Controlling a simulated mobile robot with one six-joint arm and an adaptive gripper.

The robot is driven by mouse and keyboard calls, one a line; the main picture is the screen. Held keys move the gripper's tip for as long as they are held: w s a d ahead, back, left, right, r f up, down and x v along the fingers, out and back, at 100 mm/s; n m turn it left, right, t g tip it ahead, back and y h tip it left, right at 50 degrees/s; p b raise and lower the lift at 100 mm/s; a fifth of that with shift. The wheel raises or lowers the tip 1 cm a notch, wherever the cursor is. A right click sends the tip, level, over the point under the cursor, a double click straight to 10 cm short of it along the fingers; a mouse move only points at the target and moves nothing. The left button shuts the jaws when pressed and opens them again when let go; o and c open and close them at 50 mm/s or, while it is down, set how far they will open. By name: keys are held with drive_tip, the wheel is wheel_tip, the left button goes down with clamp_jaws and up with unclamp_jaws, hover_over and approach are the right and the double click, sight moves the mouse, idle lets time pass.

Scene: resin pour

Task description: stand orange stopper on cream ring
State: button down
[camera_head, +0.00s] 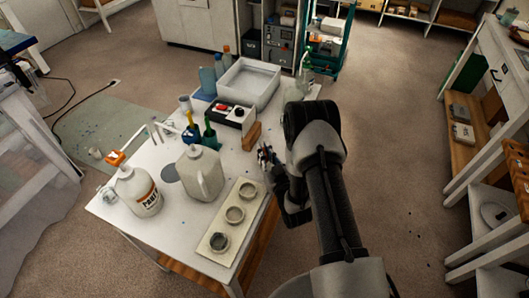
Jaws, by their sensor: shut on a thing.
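My gripper (266,156) is over the right edge of the white table, at the end of my dark arm. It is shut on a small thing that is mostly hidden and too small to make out. A pale board (212,249) lies near the table's front right edge with three round ring-like pieces: a far cream one (248,191), a middle cream one (234,215) and a near one with a darker grey inside (219,242). I cannot tell which is the cream ring. A small orange piece (115,157) shows at the table's left end; I cannot tell whether it is the stopper.
A white jug with an orange label (146,195) and a grey-beige jug (203,175) stand left of the board. Blue and green bottles (210,135), a dark box with a red part (230,115), a wooden block (252,136) and a white tub (249,84) stand farther back.

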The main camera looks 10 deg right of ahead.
drive_tip(key=shift+f, duration=0.25)
drive_tip(key=shift+f+b, duration=0.2)
drive_tip(key=shift+b, duration=0.3)
drive_tip(key=c, duration=1.5)
unclamp_jaws()
drive_tip(key=shift+c, duration=0.2)
drive_tip(key=s, duration=0.4)
drive_tip(key=s+d, duration=0.1)
drive_tip(key=s, duration=0.1)
drive_tip(key=shift+s, duration=0.15)
drive_tip(key=shift+s+d+r, duration=0.1)
drive_tip(key=shift+s+r, duration=0.05)
drive_tip(key=shift+s, duration=0.4)
drive_tip(key=shift+r+p, duration=1.8)
drive_tip(key=shift+r, duration=0.6)
drive_tip(key=shift+w, duration=0.1)
